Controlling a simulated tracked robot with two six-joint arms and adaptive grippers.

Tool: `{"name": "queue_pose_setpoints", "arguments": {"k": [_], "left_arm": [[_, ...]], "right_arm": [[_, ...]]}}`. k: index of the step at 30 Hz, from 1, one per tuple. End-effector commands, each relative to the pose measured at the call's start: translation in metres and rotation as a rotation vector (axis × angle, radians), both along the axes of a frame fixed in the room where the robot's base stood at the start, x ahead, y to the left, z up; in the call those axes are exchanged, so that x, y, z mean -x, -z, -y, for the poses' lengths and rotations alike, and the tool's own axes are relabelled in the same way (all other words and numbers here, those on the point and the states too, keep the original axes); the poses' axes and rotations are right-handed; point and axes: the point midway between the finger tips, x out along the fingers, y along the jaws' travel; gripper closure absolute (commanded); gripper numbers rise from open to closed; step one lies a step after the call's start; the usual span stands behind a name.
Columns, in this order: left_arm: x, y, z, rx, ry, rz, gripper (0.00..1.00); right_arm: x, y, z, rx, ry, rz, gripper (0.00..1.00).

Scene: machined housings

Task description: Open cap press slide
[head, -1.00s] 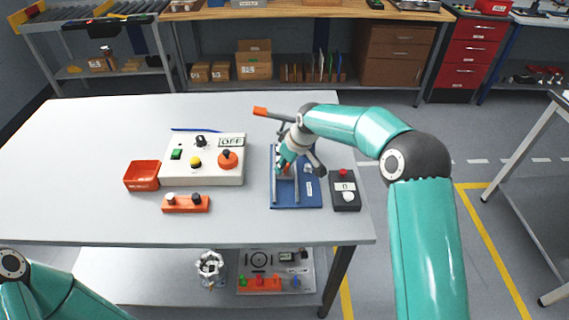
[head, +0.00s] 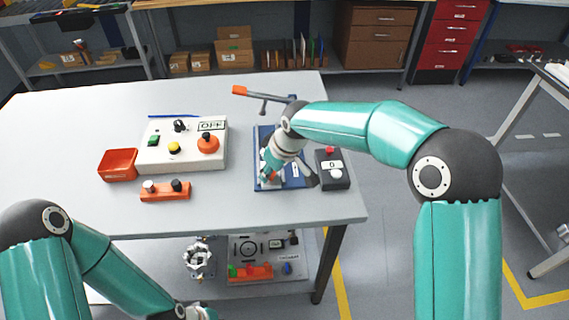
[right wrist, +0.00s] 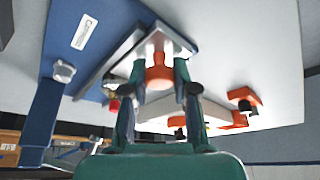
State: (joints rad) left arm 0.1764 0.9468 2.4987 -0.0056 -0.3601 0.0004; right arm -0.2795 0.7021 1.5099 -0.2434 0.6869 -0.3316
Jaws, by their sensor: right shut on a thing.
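The cap press has a blue base (head: 293,183) near the table's right end, with a lever with an orange grip (head: 240,90) at its back. In the right wrist view the blue base (right wrist: 110,15) carries a silver slide block (right wrist: 165,42) with an orange knob (right wrist: 158,75). My right gripper (head: 267,174) is at the front part of the press. In the right wrist view its fingers (right wrist: 158,92) are shut on the orange knob, one on each side. My left arm shows at lower left, its end cut off by the bottom edge.
A black box (head: 332,170) with a red button stands right of the press. Left are a white control box (head: 215,155) marked OFF, a red-orange bin (head: 118,165) and an orange two-knob block (head: 165,191). The table (head: 60,150) is clear at left.

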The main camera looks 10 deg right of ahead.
Motion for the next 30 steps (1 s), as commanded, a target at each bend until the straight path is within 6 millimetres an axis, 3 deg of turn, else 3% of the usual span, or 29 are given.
{"name": "queue_pose_setpoints", "arguments": {"k": [3, 12, 13, 17, 30], "left_arm": [[0.0000, 0.0026, -0.0001, 0.000, 0.000, 0.000, 1.00], [0.0000, 0.0021, -0.0001, 0.000, 0.000, 0.000, 1.00], [0.0000, 0.0021, -0.0001, 0.000, 0.000, 0.000, 1.00], [0.0000, 0.0021, -0.0001, 0.000, 0.000, 0.000, 1.00], [-0.0001, 0.0015, -0.0001, 0.000, 0.000, 0.000, 1.00]], "right_arm": [[0.0055, -0.0009, -0.0096, -0.003, -0.017, 0.004, 1.00], [0.0062, -0.0012, -0.0084, -0.003, -0.017, 0.003, 1.00], [0.0062, -0.0013, -0.0083, -0.003, -0.017, 0.003, 0.67], [0.0061, -0.0010, -0.0078, -0.002, -0.016, 0.002, 0.47], [0.0078, -0.0095, -0.0047, -0.001, -0.014, 0.004, 0.47]]}}
